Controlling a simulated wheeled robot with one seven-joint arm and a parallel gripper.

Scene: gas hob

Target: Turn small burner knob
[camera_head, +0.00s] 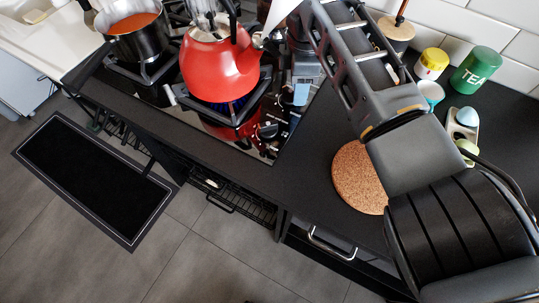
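The gas hob (178,110) has a dark glossy top and runs along the counter. Black knobs (267,131) sit at its right front corner, small and crowded together; I cannot tell which one is for the small burner. My arm comes in from the lower right, reaches up over the counter and bends down near the hob's right side. Its end (302,92), grey with a light blue patch, is close to the knobs. The fingertips are not clear against the dark hob, so their opening and any contact with a knob cannot be told.
A red kettle (215,70) stands on a burner just left of my arm's end, with a bluish glow beneath. A pot of orange soup (133,22) is further left. A cork mat (353,180), green tea tin (477,70) and yellow-lidded jar (431,63) are on the right counter.

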